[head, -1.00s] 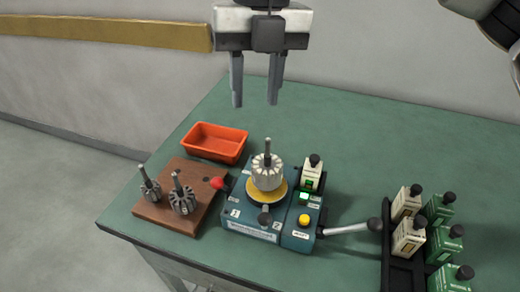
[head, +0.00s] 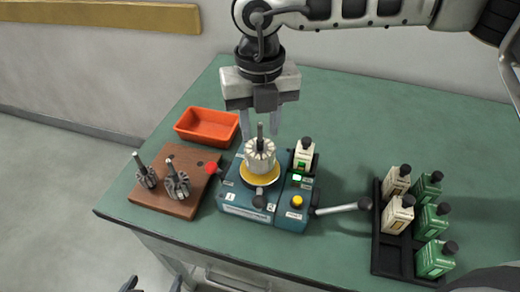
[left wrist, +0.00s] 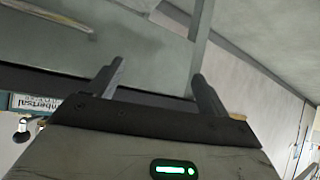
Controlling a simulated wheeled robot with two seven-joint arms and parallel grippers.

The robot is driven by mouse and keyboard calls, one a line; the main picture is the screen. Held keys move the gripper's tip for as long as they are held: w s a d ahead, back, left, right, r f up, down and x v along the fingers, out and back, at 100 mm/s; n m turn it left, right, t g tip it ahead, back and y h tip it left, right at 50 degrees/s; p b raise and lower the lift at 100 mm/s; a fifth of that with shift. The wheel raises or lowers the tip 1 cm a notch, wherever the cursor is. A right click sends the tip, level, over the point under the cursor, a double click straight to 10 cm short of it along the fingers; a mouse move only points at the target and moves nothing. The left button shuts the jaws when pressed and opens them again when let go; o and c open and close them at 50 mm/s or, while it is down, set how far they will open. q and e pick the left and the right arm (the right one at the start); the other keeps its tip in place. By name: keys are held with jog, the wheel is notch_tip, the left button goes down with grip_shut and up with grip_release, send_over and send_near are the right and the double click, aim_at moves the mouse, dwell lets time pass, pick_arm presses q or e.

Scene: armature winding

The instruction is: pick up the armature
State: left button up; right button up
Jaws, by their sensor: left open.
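A pale armature (head: 260,157) with an upright shaft sits on the yellow disc of the blue winding machine (head: 248,207). Two darker armatures, a smaller one (head: 146,176) and a larger one (head: 177,185), stand on a brown wooden block (head: 160,206). My right gripper (head: 262,128) points down above the winding machine, its fingers apart, near the pale armature's shaft; I cannot tell if they touch. My left gripper (head: 153,284) barely shows at the bottom edge, in front of the table. In the left wrist view its fingers (left wrist: 158,82) are apart and empty.
An orange bin (head: 207,127) stands behind the wooden block. A lever (head: 340,209) sticks out right of the machine. A black rack (head: 392,250) with several cream and green bottles is at the right. The back right of the green table (head: 380,130) is clear.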

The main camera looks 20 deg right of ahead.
aim_at(260, 148)
jog(key=shift+f, duration=1.6)
grip_shut()
pick_arm(q)
jog(key=shift+w+a+r, duration=0.1)
jog(key=shift+w+r, duration=0.05)
pick_arm(e)
jog(key=shift+r, duration=0.1)
jog(key=shift+r, duration=0.1)
jog(key=shift+w+r, duration=0.1)
jog(key=shift+r, duration=0.45)
pick_arm(q)
jog(key=b, duration=0.1)
jog(key=f+b, duration=0.1)
jog(key=b, duration=0.1)
jog(key=shift+d+f, duration=0.2)
jog(key=shift+d, duration=0.15)
pick_arm(e)
jog(key=s+d+r, duration=0.1)
jog(key=s+r, duration=1)
jog(key=s, duration=0.3)
jog(key=shift+d+r, duration=0.2)
jog(key=shift+r, duration=0.15)
